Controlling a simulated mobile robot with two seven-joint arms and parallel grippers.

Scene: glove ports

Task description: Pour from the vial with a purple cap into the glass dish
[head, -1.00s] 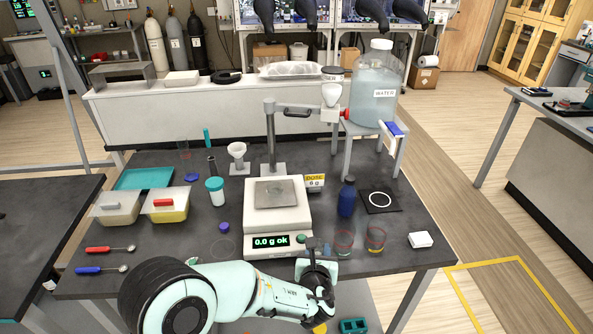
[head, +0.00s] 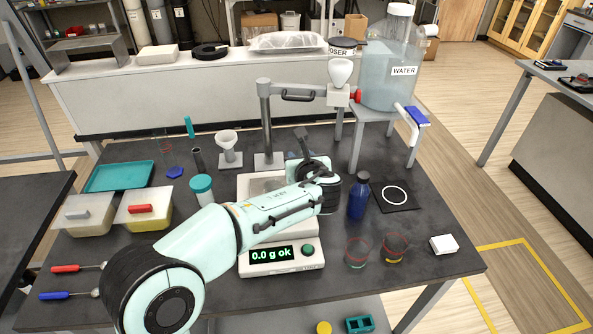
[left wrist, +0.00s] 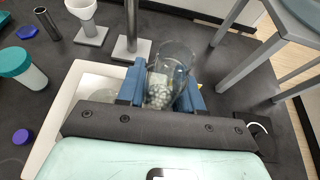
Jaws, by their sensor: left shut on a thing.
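My left gripper (head: 300,160) is over the balance in the head view. In the left wrist view its blue fingers (left wrist: 163,88) are shut on a clear, uncapped glass vial (left wrist: 176,60) with white pellets in its lower part. The head view hardly shows the vial, so its exact tilt is unclear. A purple cap (left wrist: 21,137) lies loose on the table beside the balance. My arm covers that area in the head view. My right gripper is not in view.
The balance (head: 282,259) reads 0.0 g ok. A stand post (head: 266,125) and a white funnel (head: 229,140) are behind it. A blue bottle (head: 359,198) and two red-rimmed glasses (head: 357,252) stand to the right. A teal-lidded jar (head: 202,188) is left.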

